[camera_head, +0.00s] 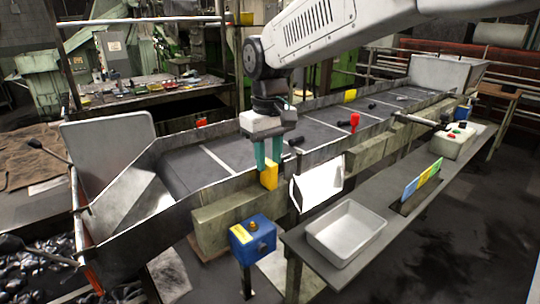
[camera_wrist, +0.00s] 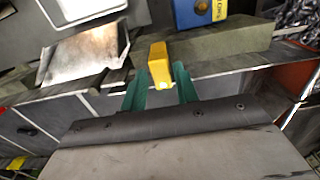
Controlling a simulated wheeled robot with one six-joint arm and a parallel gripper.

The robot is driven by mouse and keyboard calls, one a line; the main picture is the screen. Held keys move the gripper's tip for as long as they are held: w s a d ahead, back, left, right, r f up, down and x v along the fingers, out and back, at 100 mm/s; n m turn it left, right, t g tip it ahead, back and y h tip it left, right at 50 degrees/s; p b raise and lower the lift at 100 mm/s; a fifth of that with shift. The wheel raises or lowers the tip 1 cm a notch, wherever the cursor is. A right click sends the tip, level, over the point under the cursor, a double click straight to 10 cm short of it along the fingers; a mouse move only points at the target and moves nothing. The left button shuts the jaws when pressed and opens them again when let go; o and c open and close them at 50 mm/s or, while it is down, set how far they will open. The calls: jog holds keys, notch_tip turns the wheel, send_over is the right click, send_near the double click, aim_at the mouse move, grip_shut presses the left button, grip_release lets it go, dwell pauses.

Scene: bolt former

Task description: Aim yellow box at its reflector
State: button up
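The yellow box (camera_head: 268,175) sits at the near rail of the long conveyor, towards its left end. My gripper (camera_head: 267,158) points down at it from above, with its two teal fingers at the box. The way the box faces is not clear.
A blue box (camera_head: 254,240) with a yellow label stands just in front of the rail. A shelf (camera_head: 330,272) with a white tray (camera_head: 346,232) runs along the near side. A red-topped piece (camera_head: 354,121) and dark bolts (camera_head: 296,141) are on the conveyor. A bent metal chute (camera_head: 318,186) is right of the box.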

aim_at(269, 162)
jog(key=shift+r, duration=0.1)
notch_tip(269, 162, up, 8)
jog(key=shift+f, duration=0.2)
dwell(0.3)
jog(key=shift+f, duration=0.35)
jog(key=s+d+f+m, duration=0.3)
jog(key=s+d+f, duration=0.1)
jog(key=s+d, duration=0.7)
jog(key=s+d+f+m+t, duration=0.1)
jog(key=s+d+f+m, duration=0.2)
jog(key=s+d, duration=0.9)
jog(key=s+f, duration=0.2)
jog(key=s, duration=0.2)
jog(key=shift+s+m, duration=0.25)
jog(key=shift+m, duration=0.15)
